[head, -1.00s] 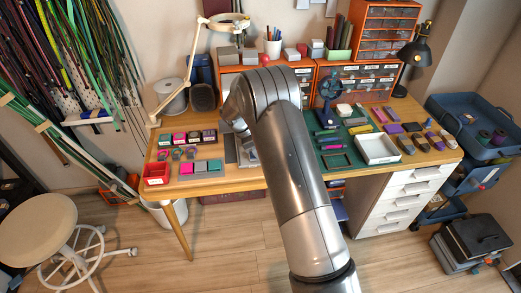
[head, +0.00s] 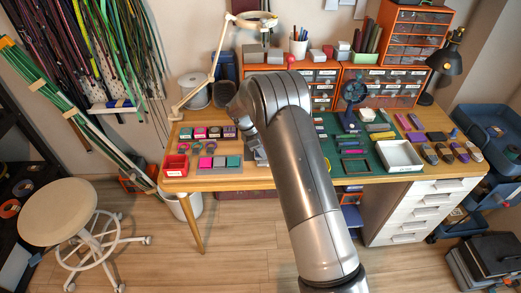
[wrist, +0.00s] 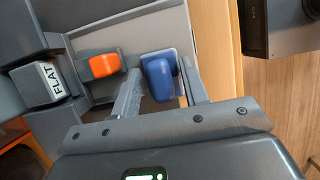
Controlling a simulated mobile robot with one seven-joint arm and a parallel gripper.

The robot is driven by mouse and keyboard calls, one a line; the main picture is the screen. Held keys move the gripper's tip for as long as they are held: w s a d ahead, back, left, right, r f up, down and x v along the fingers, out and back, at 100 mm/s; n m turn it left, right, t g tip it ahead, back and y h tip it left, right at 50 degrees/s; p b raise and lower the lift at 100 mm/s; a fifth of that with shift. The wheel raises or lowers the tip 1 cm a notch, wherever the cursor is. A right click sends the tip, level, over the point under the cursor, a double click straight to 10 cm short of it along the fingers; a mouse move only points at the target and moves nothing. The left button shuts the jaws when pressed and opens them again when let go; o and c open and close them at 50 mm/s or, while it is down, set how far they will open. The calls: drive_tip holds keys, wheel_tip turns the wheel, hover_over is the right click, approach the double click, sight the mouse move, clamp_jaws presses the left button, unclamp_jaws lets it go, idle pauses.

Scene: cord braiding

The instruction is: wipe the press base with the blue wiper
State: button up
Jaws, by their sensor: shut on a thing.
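The blue wiper (wrist: 161,80) is in my gripper (wrist: 164,82), between its two grey fingers in the wrist view. The wiper lies over or close to a flat grey surface (wrist: 185,32) that looks like the press base; I cannot tell whether they touch. An orange part (wrist: 104,65) and a grey block labelled FLAT (wrist: 44,81) are to the left of the wiper. In the head view my arm hides the gripper, the wiper and most of the press.
The wooden bench (head: 225,184) holds a red tray (head: 175,166) at the left. A white tray (head: 400,156) and several small tools lie on the green mat at the right. Orange drawer units (head: 375,75) stand at the back. A stool (head: 60,207) is on the floor at left.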

drive_tip(key=shift+d, duration=3.95)
drive_tip(key=shift+a, duration=4.6)
drive_tip(key=shift+a+r, duration=0.1)
drive_tip(key=shift+a, duration=0.1)
drive_tip(key=shift+r, duration=4.05)
